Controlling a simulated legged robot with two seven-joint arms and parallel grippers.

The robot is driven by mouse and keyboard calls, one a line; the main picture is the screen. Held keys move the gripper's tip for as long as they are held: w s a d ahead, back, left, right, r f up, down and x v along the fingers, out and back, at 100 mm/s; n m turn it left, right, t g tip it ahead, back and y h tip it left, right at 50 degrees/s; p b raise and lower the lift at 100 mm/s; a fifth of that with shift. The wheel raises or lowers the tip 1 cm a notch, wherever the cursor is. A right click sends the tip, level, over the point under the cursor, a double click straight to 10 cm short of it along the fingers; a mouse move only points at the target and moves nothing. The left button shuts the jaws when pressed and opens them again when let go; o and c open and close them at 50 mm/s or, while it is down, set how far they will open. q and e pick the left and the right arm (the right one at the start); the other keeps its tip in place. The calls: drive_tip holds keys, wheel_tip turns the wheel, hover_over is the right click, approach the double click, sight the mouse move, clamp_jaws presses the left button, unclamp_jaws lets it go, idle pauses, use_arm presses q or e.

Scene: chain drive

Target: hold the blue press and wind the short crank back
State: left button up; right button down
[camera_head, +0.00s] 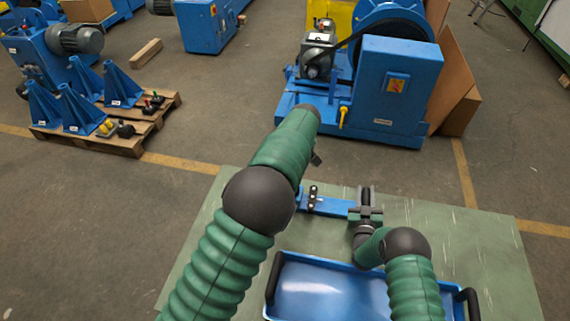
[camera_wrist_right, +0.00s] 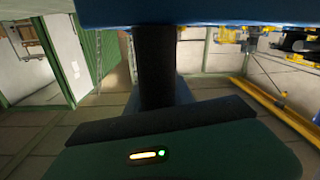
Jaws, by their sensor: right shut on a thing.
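The blue press (camera_head: 328,206) is a long, narrow blue piece with dark knobs, lying on the green worktable. My right gripper (camera_head: 365,212) is at its right end and shut on it. In the right wrist view, a blue surface (camera_wrist_right: 200,14) fills the top edge, at the end of a dark finger (camera_wrist_right: 156,70). My left arm reaches past the press's left end. Its gripper (camera_head: 316,158) is mostly hidden behind the forearm, so its jaws cannot be judged. I cannot make out the short crank for certain.
A blue tray (camera_head: 282,262) with dark handles is at the near edge of the green worktable (camera_head: 490,265). A large blue machine (camera_head: 400,88) stands beyond it. A pallet (camera_head: 118,143) with blue stands is at left. The table's right side is clear.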

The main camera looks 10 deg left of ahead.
use_arm(q)
drive_tip(key=shift+s+d+r, duration=0.1)
drive_tip(key=shift+r, duration=0.3)
use_arm(e)
drive_tip(key=c, duration=1)
unclamp_jaws()
drive_tip(key=shift+c, duration=0.2)
